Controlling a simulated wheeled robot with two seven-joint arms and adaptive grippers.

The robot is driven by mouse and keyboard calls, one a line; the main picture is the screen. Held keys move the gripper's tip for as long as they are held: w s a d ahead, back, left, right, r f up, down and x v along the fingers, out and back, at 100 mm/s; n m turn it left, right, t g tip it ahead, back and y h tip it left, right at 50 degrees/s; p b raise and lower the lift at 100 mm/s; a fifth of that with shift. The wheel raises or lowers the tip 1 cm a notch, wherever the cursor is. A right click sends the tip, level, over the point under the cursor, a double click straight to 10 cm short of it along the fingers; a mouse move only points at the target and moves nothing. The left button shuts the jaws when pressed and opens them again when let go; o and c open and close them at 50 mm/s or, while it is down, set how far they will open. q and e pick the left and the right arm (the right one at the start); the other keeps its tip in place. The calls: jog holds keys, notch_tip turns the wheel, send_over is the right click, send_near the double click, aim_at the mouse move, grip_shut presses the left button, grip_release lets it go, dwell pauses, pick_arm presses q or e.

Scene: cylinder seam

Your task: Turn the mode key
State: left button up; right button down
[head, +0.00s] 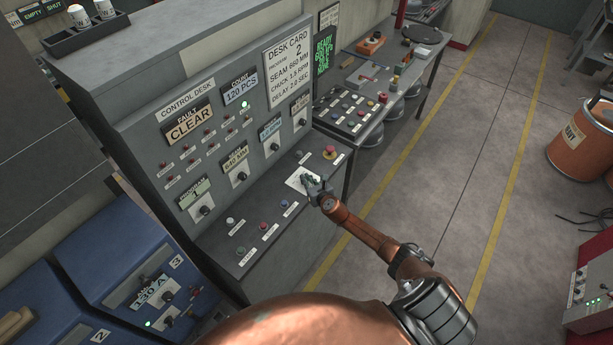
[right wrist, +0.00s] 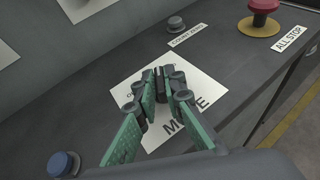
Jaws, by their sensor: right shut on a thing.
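The control desk (head: 182,110) stands on the left with a sloping lower panel. The white mode plate (head: 294,181) lies on that panel; in the right wrist view it (right wrist: 208,98) shows part of the word MODE. My right gripper (head: 312,184) is down at this plate. In the right wrist view its green-padded fingers (right wrist: 162,88) are closed together over the middle of the plate, around the dark mode key. The key is mostly hidden between the fingertips, so I cannot tell which way it points. My left gripper is not in view.
The red ALL STOP button (right wrist: 263,12) on its yellow ring and the grey COUNT ZERO button (right wrist: 177,24) sit beyond the plate. A blue button (right wrist: 62,164) is close on the near left. Floor to the right is clear up to an orange drum (head: 580,140).

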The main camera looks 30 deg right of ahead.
jog(key=shift+a+r+m+h+p, duration=0.15)
jog(key=shift+m+h+p, duration=0.7)
jog(key=shift+p, duration=0.85)
jog(key=shift+w+m+g+h+p, duration=0.1)
jog(key=shift+m+g+h+p, duration=0.3)
jog(key=shift+m+h+p, duration=0.6)
jog(key=c, duration=2)
grip_release()
